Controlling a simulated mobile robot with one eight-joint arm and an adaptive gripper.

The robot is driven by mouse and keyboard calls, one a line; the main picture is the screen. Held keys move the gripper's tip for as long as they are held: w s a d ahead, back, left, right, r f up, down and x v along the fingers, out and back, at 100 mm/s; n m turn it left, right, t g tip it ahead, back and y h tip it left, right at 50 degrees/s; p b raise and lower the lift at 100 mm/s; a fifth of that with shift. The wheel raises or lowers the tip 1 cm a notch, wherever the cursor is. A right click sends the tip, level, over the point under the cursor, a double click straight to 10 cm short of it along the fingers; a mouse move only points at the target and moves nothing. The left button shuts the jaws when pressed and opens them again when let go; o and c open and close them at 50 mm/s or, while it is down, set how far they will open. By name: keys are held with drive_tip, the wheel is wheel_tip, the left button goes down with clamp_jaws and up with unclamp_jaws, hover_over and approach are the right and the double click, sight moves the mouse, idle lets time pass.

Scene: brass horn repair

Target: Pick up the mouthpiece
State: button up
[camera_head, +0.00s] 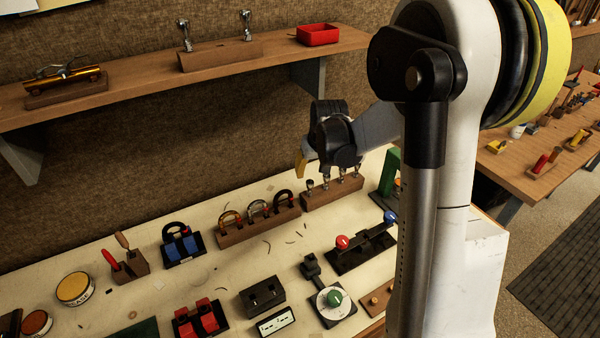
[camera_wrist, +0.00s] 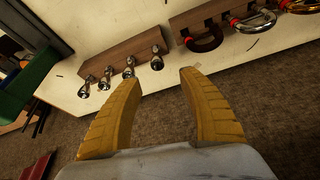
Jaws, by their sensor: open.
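Several small silver mouthpieces stand in a row on a wooden rack (camera_head: 333,196) on the bench. In the wrist view the same rack (camera_wrist: 122,55) carries them in a line, the rightmost mouthpiece (camera_wrist: 157,62) showing just beyond the gap between my fingertips. My gripper (camera_wrist: 162,77) is open, its two yellow fingers apart with nothing between them. In the head view one yellow finger (camera_head: 300,164) shows above the left end of the rack; the other finger is hidden. Two more upright silver pieces that look like mouthpieces (camera_head: 246,26) stand on a wooden block on the shelf.
A wooden rack with several curved metal pieces (camera_head: 258,222) stands left of the mouthpiece rack. A green block (camera_head: 388,172) stands close to its right. A fixture with red and blue knobs (camera_head: 362,250) is in front. The wall shelf (camera_head: 130,85) overhangs the back.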

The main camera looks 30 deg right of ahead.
sight(311, 183)
drive_tip(key=x, duration=0.3)
drive_tip(key=b+x, duration=0.1)
drive_tip(key=x, duration=0.2)
drive_tip(key=s+b+x, duration=0.1)
drive_tip(key=x, duration=0.2)
drive_tip(key=shift+w+d+f, duration=0.15)
drive_tip(key=shift+d+f, duration=0.05)
drive_tip(key=shift+f, duration=0.25)
clamp_jaws()
